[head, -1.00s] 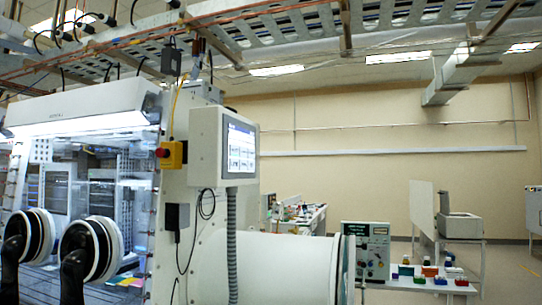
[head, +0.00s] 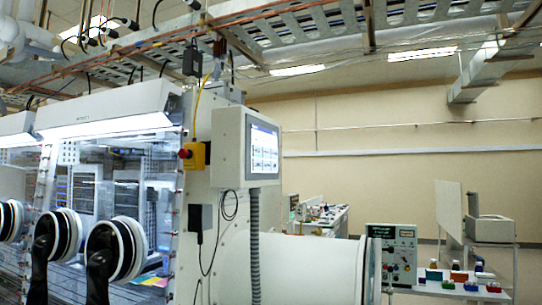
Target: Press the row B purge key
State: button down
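No key labelled as the row B purge key can be made out in the head view. A control panel with a lit screen (head: 264,149) is mounted on the end of the glovebox (head: 110,130), its screen facing right; the details on it are too small to read. A yellow box with a red button (head: 194,155) sits on the glovebox end left of the panel. A grey-green instrument with small knobs and a display (head: 392,254) stands on the bench at the lower right. My gripper is not in view.
A large white cylinder (head: 310,268) juts right from the glovebox end at the bottom. Black gloves hang from round ports (head: 115,250) at lower left. Small coloured bottles (head: 455,277) stand on the bench. A pale partition (head: 449,212) and a grey box-like machine (head: 491,228) are at right.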

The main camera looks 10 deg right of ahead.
aim_at(273, 152)
jog(key=i, duration=0.95)
jog(key=z, duration=0.05)
